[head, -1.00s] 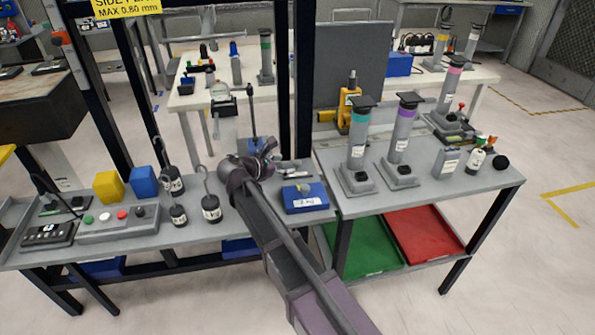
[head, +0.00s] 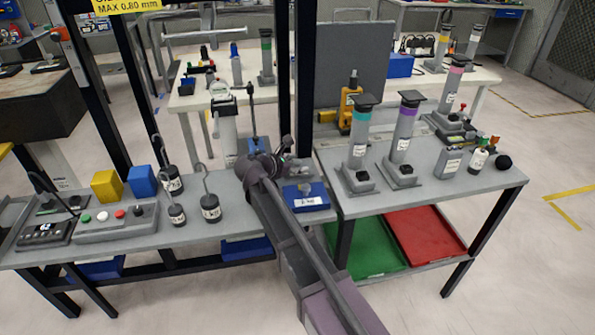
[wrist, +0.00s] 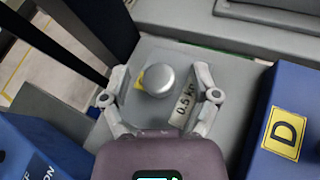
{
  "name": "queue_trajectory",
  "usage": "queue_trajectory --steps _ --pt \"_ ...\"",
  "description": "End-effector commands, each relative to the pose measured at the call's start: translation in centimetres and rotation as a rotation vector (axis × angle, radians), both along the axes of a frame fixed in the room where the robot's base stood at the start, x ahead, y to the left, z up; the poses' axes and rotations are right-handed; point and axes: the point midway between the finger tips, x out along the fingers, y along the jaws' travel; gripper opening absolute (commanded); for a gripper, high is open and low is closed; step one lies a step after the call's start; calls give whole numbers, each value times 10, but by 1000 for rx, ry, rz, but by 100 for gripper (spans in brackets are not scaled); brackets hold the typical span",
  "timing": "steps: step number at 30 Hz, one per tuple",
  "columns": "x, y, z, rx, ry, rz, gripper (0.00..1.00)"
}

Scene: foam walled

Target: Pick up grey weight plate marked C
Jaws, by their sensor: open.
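A grey plate (wrist: 150,112) with a round metal knob (wrist: 158,81) is in the middle of the wrist view. Its white label reads 0.5 kg. A yellow tag is mostly hidden behind the knob, so I cannot read a letter C. My gripper (wrist: 160,73) is open, with one finger on each side of the knob; I cannot tell if they touch the plate. In the head view my gripper (head: 287,160) is over the right end of the left bench. The grey plate cannot be made out there, behind my arm and gripper.
A blue block marked D (wrist: 284,125) stands close on the right, and another blue block (wrist: 32,150) is at lower left. Hooked weights (head: 210,208) stand left of my arm. A dark upright post (head: 303,80) rises just behind. Column-like devices (head: 404,135) stand on the right bench.

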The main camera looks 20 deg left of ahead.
Motion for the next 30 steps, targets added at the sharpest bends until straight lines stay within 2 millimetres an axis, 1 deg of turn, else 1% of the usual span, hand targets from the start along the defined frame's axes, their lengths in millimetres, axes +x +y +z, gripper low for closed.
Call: queue_trajectory --steps 12,13,14,15,17,18,20,21,30 --pt "0 -1 0 0 0 -1 78" --pt "0 -1 0 0 0 -1 72" --pt "0 -1 0 0 0 -1 64" --pt "0 -1 0 0 0 -1 52" --pt "0 -1 0 0 0 -1 34" --pt "0 -1 0 1 0 -1 22" --pt "0 -1 0 0 0 -2 4" --pt "0 -1 0 0 0 -2 0" --pt "1 -1 1 0 -1 -2 0"
